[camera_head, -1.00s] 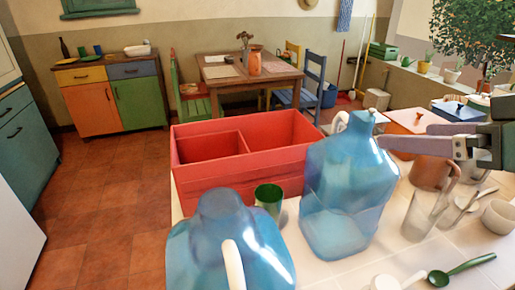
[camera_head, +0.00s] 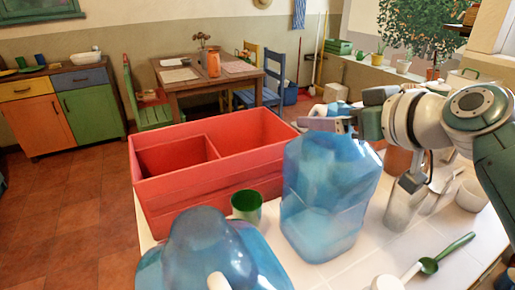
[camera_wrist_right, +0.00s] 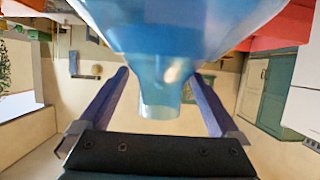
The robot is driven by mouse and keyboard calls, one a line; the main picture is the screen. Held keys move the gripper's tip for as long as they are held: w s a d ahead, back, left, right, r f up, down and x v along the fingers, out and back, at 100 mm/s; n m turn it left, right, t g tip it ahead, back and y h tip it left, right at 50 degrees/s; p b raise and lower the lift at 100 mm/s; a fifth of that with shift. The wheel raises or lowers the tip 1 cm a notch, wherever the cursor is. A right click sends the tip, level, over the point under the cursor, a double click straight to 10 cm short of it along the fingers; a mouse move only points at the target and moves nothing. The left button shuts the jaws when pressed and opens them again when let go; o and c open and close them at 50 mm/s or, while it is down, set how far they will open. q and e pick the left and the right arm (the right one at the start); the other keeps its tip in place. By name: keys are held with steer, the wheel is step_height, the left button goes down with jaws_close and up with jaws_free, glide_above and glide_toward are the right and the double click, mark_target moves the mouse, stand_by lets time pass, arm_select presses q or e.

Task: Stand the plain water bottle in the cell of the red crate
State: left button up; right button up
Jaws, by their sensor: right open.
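A blue translucent water bottle (camera_head: 330,195) stands upright on the white tiled counter, right of the red crate. A second blue bottle (camera_head: 205,250) stands nearer, left of it, with a white handle on its visible side. The red crate (camera_head: 190,196) stands behind the bottles, with a divider between two cells that look empty. My right gripper (camera_head: 322,123) is at the top of the right-hand bottle. In the right wrist view its fingers (camera_wrist_right: 160,95) are open on either side of the bottle's neck (camera_wrist_right: 160,108), with gaps showing. My left gripper is out of view.
A green cup (camera_head: 246,206) stands between the crate and the bottles. Right of the bottle are a clear glass (camera_head: 404,205), a white cup (camera_head: 472,195) and a green scoop (camera_head: 440,257). A wooden table (camera_head: 190,82) with chairs stands beyond the counter.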

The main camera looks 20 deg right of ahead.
steer(key=shift+w+f, duration=0.25)
steer(key=shift+w, duration=0.3)
steer(key=shift+c, duration=0.3)
jaws_close()
stand_by(0.3)
